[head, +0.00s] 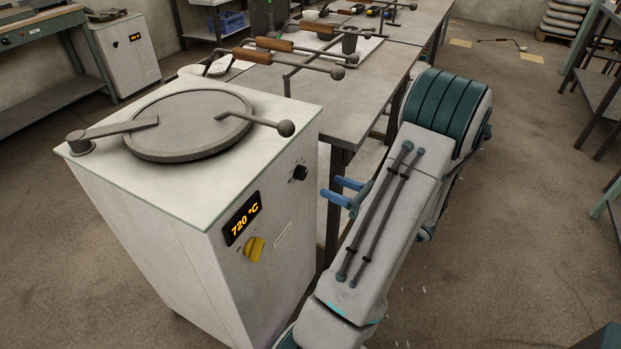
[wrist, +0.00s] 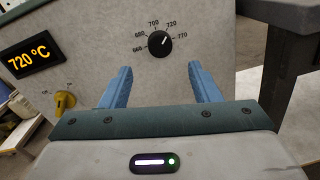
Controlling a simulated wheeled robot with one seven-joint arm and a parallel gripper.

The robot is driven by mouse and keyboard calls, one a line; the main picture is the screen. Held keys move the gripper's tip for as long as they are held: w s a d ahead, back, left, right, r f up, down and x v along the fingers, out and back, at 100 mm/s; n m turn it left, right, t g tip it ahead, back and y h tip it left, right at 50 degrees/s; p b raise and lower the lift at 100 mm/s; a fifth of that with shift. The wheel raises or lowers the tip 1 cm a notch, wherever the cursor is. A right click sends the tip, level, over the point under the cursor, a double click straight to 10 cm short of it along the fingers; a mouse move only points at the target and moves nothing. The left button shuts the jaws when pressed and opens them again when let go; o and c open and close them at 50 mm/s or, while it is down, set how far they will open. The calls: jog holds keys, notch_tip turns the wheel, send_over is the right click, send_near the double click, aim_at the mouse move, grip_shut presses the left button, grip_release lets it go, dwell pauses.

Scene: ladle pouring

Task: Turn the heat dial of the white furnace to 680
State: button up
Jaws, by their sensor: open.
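The white furnace (head: 150,235) stands at the left of the head view, its round lid closed on top. Its black heat dial (head: 299,173) is on the front face and also shows in the wrist view (wrist: 160,44), ringed by temperature numbers. The dial's white mark points up and right, about at 720. The furnace display (head: 242,218) reads 720 °C, also in the wrist view (wrist: 32,58). My gripper (head: 330,187) is open and empty, facing the dial. In the wrist view its blue fingers (wrist: 160,69) lie left and right below the dial, apart from it.
A yellow knob (head: 255,249) sits below the display. A lever handle (head: 285,128) sticks out over the furnace top. A metal table (head: 375,92) with several ladles stands just behind and right of the furnace. A smaller white furnace (head: 128,58) is at the back left.

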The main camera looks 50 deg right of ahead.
aim_at(305, 175)
jog(key=x, duration=0.8)
jog(key=c, duration=1)
